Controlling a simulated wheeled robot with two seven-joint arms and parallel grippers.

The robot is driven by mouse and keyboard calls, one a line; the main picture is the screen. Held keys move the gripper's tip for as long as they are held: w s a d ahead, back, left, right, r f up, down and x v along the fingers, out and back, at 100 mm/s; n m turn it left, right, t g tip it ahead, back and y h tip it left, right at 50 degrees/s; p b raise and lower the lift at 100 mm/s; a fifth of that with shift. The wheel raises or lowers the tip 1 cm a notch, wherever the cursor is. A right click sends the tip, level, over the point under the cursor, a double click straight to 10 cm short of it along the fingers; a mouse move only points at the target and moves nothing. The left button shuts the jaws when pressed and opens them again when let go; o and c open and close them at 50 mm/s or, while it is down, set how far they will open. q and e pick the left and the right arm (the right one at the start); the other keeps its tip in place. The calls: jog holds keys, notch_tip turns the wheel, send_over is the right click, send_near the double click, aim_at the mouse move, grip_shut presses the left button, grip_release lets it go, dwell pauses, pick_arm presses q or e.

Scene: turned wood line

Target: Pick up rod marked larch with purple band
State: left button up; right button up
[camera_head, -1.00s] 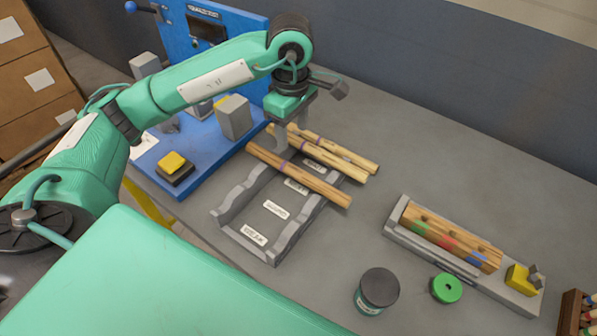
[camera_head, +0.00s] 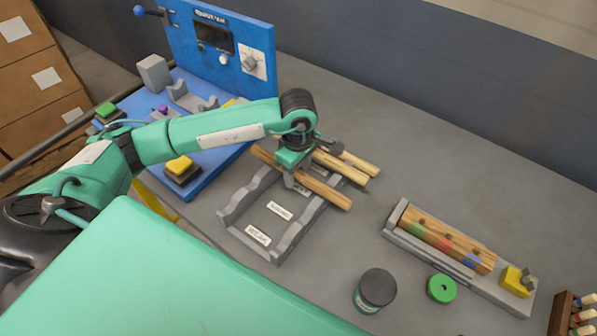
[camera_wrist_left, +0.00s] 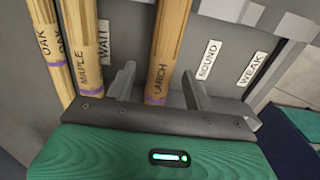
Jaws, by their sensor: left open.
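My left gripper (camera_head: 287,180) is over the rod. In the left wrist view its two open fingers (camera_wrist_left: 157,88) stand on either side of the larch rod, with a gap to each. The fingertips are mostly hidden in the head view. My right gripper is out of view.
A blue machine (camera_head: 222,45) stands behind left. A dark jar (camera_head: 375,290), a green ring (camera_head: 441,288) and a grey block holder (camera_head: 415,249) are at right.

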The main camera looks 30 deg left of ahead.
pick_arm(q)
jog(key=c, duration=1.1)
